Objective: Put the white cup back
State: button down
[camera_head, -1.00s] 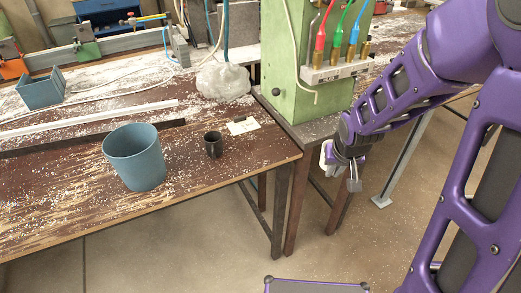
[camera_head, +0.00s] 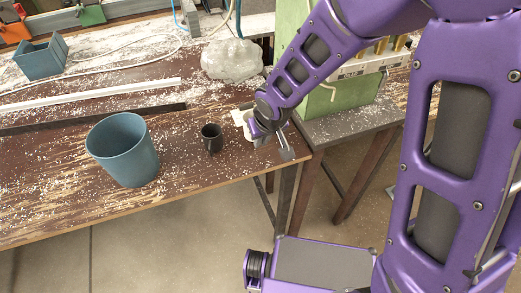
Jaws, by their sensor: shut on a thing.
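My gripper (camera_head: 268,140) is at the right end of the brown workbench (camera_head: 195,178), just right of a small black cup (camera_head: 211,137). It is shut on the white cup (camera_head: 249,127), which is mostly hidden behind the fingers and wrist. The cup is over or beside a small white card (camera_head: 238,117) on the bench. I cannot tell whether the cup touches the surface.
A large blue-grey bucket (camera_head: 123,152) stands left of the black cup. A crumpled clear plastic bag (camera_head: 231,60) lies behind the card. A green machine (camera_head: 335,98) stands to the right. White shavings litter the bench.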

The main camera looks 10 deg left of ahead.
aim_at(260, 159)
jog(key=shift+f+b, duration=0.9)
jog(key=shift+f, duration=1.95)
jog(key=shift+f, duration=0.2)
jog(key=c, duration=1)
grip_release()
jog(key=shift+o, duration=0.2)
jog(key=shift+r, duration=0.1)
jog(key=shift+r, duration=0.2)
jog(key=p+v, duration=0.3)
jog(key=v, duration=0.8)
jog(key=shift+r, duration=0.35)
jog(key=shift+s+d, duration=0.1)
jog(key=shift+d, duration=0.05)
